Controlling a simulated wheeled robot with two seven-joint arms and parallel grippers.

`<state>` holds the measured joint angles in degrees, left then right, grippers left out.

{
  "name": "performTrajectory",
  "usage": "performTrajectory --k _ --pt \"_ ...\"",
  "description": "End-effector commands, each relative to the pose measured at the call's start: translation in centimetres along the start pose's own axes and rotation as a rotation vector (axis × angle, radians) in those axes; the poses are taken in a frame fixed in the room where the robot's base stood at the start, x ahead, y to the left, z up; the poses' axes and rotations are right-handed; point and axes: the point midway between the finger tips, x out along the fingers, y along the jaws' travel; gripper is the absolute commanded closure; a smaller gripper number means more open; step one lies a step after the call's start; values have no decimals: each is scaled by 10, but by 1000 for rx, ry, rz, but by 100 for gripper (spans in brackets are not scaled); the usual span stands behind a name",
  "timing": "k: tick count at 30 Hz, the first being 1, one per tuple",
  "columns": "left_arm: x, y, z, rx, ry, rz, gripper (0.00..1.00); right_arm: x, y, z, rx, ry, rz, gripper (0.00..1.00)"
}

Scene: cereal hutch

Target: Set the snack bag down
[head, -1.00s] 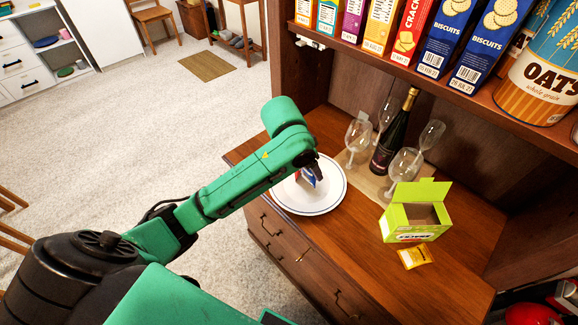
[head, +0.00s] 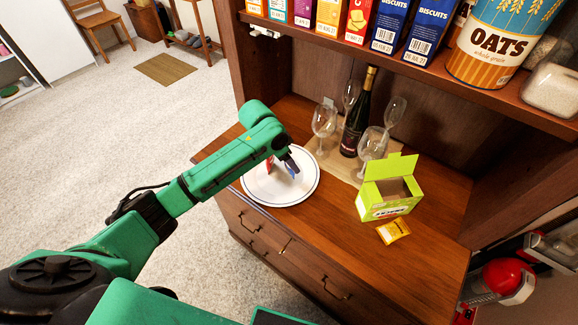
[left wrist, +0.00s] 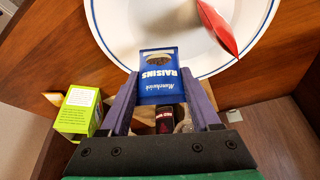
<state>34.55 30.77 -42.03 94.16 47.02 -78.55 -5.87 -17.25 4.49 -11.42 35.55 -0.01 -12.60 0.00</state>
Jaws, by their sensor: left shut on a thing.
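My left gripper (head: 290,160) is shut on a blue raisins bag (left wrist: 160,68), gripped between its two fingers. The bag (head: 291,173) is over the white plate (head: 262,199) with a dark blue rim; I cannot tell whether it touches the plate. A red packet (left wrist: 218,27) lies on the plate beside the blue bag, and part of it shows in the head view (head: 269,164). The plate's rim (left wrist: 104,32) also shows in the left wrist view. My right gripper is not in view.
An open green box (head: 388,205) and a yellow packet (head: 393,231) are right of the plate. A dark bottle (head: 357,120) and several glasses stand behind on a light mat.

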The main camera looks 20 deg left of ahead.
Motion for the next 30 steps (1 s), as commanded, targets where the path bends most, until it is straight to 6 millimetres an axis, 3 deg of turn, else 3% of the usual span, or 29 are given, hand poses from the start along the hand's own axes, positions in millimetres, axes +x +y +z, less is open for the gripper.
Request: performTrajectory --k 5,14,15,17,26,30 --pt "29 1 13 -1 -3 2 89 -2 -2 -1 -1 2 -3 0" --pt "33 1 14 -1 -1 1 89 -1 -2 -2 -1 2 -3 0" --pt "33 1 14 -1 -1 1 29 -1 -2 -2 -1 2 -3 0" --pt "33 1 14 -1 -1 1 7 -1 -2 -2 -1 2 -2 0" --pt "32 1 14 -1 -1 1 7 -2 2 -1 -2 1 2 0" --pt "22 0 13 -2 0 1 7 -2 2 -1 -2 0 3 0"
